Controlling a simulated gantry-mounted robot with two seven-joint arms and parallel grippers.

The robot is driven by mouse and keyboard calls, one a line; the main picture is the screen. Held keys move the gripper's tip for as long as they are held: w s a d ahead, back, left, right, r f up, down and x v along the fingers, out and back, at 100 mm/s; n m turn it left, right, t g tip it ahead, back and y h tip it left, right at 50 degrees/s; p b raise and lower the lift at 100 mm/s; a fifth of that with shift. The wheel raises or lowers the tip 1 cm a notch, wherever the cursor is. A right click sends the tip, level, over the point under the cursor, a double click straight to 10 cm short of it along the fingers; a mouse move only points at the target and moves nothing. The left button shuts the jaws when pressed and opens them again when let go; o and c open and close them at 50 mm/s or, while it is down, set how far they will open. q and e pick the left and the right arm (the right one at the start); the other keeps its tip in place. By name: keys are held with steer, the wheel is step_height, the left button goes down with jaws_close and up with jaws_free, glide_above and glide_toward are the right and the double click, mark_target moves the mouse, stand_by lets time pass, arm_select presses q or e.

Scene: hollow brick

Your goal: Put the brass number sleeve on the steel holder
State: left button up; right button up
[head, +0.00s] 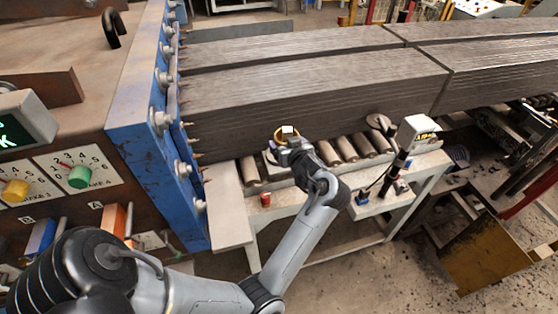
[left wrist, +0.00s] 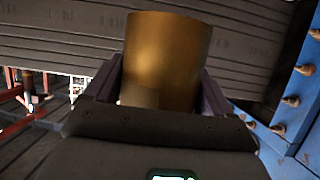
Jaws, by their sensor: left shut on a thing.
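My left gripper (head: 287,143) is shut on the brass number sleeve (head: 285,131). It holds the sleeve above the front roller table, in front of the grey layered slab. In the left wrist view the sleeve (left wrist: 165,60) stands as a plain brass cylinder between the two dark fingers of the gripper (left wrist: 160,92). No numbers can be read on it. I cannot make out the steel holder for sure. A dark round disc on a short stem (head: 380,122) stands right of the gripper, apart from it. My right gripper is not in view.
Grey layered slabs (head: 300,100) lie behind the rollers (head: 345,147). A blue bolted plate (head: 140,110) stands at left. A white-headed device (head: 418,128) and a small red can (head: 265,199) are on the light bench (head: 300,203). Floor in front is open.

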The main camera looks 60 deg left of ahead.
arm_select(q)
steer(key=shift+a+f, duration=0.1)
steer(key=shift+f, duration=0.25)
steer(key=shift+n+g, duration=0.3)
steer(key=x, duration=0.4)
steer(key=w+f+x, duration=0.1)
steer(key=x, duration=0.3)
steer(key=d+x, duration=0.1)
steer(key=x, duration=0.3)
steer(key=shift+w+a+f+p, duration=0.3)
steer(key=shift+f, duration=2.25)
steer(key=shift+f, duration=0.15)
steer(key=o, duration=1.2)
steer(key=shift+f, duration=0.1)
steer(key=shift+o, duration=0.2)
